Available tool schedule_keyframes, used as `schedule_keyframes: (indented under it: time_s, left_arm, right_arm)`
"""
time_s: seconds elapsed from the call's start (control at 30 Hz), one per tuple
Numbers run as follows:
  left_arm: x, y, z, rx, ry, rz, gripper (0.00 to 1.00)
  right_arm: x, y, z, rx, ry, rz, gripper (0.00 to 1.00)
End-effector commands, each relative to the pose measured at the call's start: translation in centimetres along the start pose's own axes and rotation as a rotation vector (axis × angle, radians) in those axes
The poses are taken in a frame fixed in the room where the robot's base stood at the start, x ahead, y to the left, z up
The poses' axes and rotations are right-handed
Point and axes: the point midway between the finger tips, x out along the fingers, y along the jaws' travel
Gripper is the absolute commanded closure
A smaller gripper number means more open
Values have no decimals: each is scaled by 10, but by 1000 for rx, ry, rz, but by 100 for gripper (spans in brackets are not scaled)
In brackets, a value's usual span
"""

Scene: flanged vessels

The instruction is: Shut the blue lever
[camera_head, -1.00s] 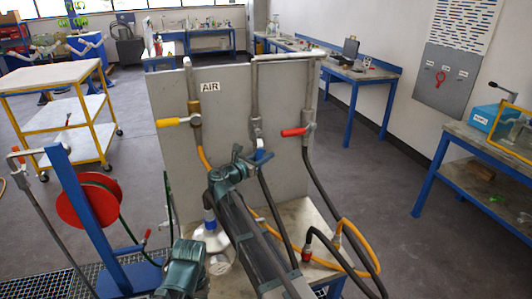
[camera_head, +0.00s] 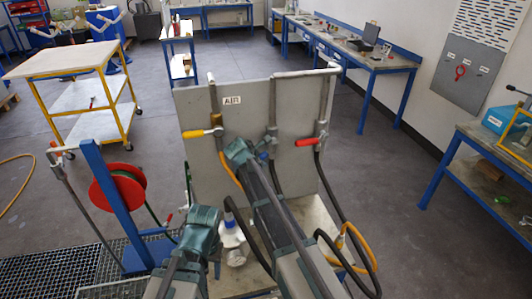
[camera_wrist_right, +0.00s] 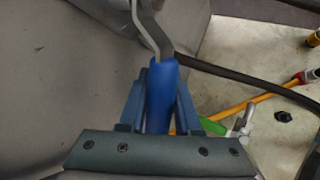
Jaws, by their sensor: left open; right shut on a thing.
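The blue lever's handle (camera_wrist_right: 163,92) stands between the jaws of my right gripper (camera_wrist_right: 160,108) in the right wrist view, with its bent metal shank rising above it. In the head view my right gripper (camera_head: 240,152) is at the middle pipe's valve (camera_head: 270,142), on its left side. It is shut on the lever and mostly hides the handle there, so its exact angle is hard to tell. My left gripper (camera_head: 205,214) is lower and to the left, in front of the panel, and holds nothing I can see. Its fingertips are hard to make out.
The grey panel (camera_head: 240,112) also carries a yellow lever (camera_head: 197,133) on the left and a red lever (camera_head: 307,142) on the right, both sideways. Hoses hang below. A red hose reel (camera_head: 118,192) on a blue post stands left.

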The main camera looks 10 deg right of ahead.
Motion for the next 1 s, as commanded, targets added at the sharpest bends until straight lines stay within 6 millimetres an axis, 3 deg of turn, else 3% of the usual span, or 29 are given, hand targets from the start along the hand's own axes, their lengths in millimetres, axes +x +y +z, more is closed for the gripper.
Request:
schedule_keyframes:
  time_s: [0.03,0.1,0.4,1.0]
  left_arm:
    - [-15,-1,1,-2,0,1,50]
    - [-24,-2,1,-4,0,1,50]
    - [-51,-5,3,-8,0,2,50]
    - [-67,-6,4,-6,-1,2,50]
  right_arm:
    - [-9,5,4,27,37,-2,100]
    - [-13,8,3,63,91,-2,100]
    - [-26,17,0,195,288,-6,100]
    - [-38,25,0,304,455,-10,100]
